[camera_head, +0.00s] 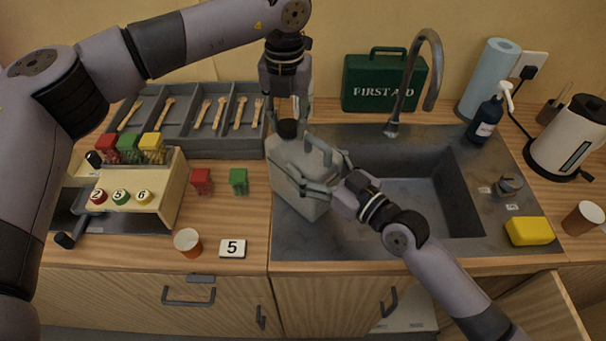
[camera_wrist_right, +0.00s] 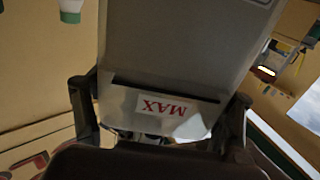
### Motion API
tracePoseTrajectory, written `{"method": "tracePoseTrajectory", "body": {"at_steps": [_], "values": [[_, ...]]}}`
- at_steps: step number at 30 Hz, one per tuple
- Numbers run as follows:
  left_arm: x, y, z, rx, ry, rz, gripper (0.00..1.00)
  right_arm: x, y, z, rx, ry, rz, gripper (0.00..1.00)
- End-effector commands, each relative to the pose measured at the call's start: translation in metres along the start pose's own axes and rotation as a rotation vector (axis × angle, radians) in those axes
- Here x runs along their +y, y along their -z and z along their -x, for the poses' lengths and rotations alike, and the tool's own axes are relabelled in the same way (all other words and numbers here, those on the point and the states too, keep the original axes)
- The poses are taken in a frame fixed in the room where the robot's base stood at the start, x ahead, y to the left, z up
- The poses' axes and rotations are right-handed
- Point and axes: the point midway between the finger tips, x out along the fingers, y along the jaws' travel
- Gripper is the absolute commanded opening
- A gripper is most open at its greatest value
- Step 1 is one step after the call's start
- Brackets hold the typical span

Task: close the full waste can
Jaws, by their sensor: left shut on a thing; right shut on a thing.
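The waste can, a pale grey box-shaped container (camera_head: 292,184), is tilted at the left edge of the sink, in front of the cutlery tray. My right gripper (camera_head: 322,172) is shut on it from the right. In the right wrist view, the can (camera_wrist_right: 190,45) with a red MAX label (camera_wrist_right: 165,105) lies between the fingers. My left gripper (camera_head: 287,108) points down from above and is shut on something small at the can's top. A dark round cap (camera_head: 288,128) shows just below its fingertips. Whether the can's top is covered, and its contents, I cannot tell.
The sink basin (camera_head: 415,190) and tap (camera_head: 430,65) are right of the can. The cutlery tray (camera_head: 190,125) is behind left. A cupboard door (camera_head: 545,310) is open.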

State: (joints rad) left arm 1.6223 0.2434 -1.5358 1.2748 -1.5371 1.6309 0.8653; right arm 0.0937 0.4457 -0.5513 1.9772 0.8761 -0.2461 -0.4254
Motion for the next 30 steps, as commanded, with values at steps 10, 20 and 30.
{"method": "tracePoseTrajectory", "body": {"at_steps": [10, 20, 30], "values": [[-0.0009, 0.0002, -0.0001, 0.0, 0.002, -0.77, 0.01, -0.0002, 0.0017, -0.0004, 0.004, 0.0, 0.0, 0.0], [-0.001, -0.0001, -0.0008, -0.001, 0.002, -1.451, 0.01, -0.0003, 0.0018, -0.0004, 0.004, 0.0, 0.0, 0.0], [-0.0009, -0.0001, -0.0008, -0.001, 0.002, -1.476, 0.45, -0.0004, 0.0018, -0.0004, 0.004, 0.001, 0.0, 0.0]]}}
